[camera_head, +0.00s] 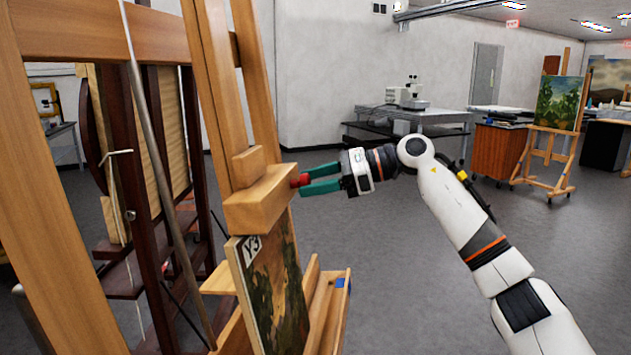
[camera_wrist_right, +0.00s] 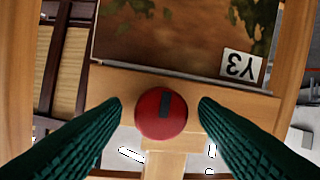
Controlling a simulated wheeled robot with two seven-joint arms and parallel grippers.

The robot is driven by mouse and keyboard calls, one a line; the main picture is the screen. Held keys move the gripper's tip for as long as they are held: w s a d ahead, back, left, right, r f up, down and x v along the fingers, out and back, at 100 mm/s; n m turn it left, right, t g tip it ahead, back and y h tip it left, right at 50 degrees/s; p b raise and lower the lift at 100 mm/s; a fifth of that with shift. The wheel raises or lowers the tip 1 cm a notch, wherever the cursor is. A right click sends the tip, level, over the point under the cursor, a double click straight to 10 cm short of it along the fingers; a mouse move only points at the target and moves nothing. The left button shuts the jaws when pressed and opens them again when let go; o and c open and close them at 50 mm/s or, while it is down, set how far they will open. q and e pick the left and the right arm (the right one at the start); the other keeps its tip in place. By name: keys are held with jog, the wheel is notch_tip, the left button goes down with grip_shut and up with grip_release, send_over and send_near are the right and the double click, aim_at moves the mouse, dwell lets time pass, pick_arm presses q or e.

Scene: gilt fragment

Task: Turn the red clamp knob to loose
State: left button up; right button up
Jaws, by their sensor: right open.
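The red clamp knob (camera_head: 300,180) is on the right side of the wooden clamp block (camera_head: 260,200) of the easel. In the right wrist view the knob (camera_wrist_right: 161,113) is round, with a dark bar mark on its face that stands nearly upright. My right gripper (camera_head: 312,180) has green fingers, open, one on each side of the knob. In the wrist view the right gripper (camera_wrist_right: 160,108) shows a small gap between each fingertip and the knob. My left gripper is not in view.
A painting (camera_head: 272,295) labelled Y3 stands on the easel below the clamp block. Wooden easel posts (camera_head: 225,90) rise at left. A dark easel (camera_head: 150,170) stands behind. The grey floor (camera_head: 400,270) to the right is clear around my arm.

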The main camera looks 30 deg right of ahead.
jog(key=b+v, duration=0.2)
jog(key=v, duration=1)
jog(key=shift+s, duration=0.1)
